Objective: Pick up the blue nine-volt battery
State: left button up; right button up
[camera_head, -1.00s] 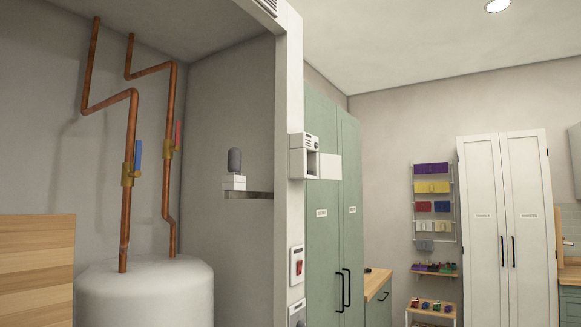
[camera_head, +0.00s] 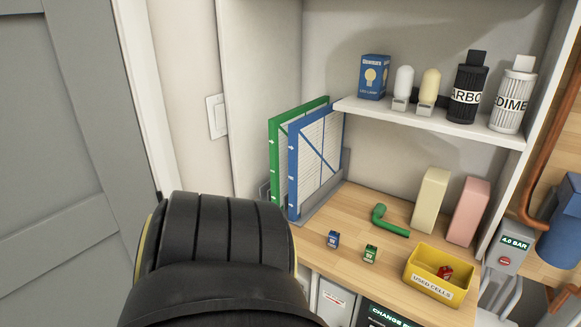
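The blue nine-volt battery (camera_head: 333,239) is a small blue block standing on the wooden counter (camera_head: 345,205), near its front edge. A similar green battery (camera_head: 370,253) stands just to its right. A black, ribbed part of my own arm fills the lower left of the view, left of the blue battery and apart from it in the picture. Neither gripper's fingers show.
A yellow bin labelled USED CELLS (camera_head: 433,287) holds a red item at the right. A green bent pipe (camera_head: 388,222) lies behind the batteries. Blue and green framed filters (camera_head: 314,160) stand at left. A shelf (camera_head: 430,122) with bulbs and cartridges overhangs the counter.

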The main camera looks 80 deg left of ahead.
aim_at(333, 237)
jog(key=u, duration=2.15)
jog(key=k, duration=1.05)
jog(key=u, duration=1)
jog(key=i, duration=1.2)
jog(key=z, duration=0.15)
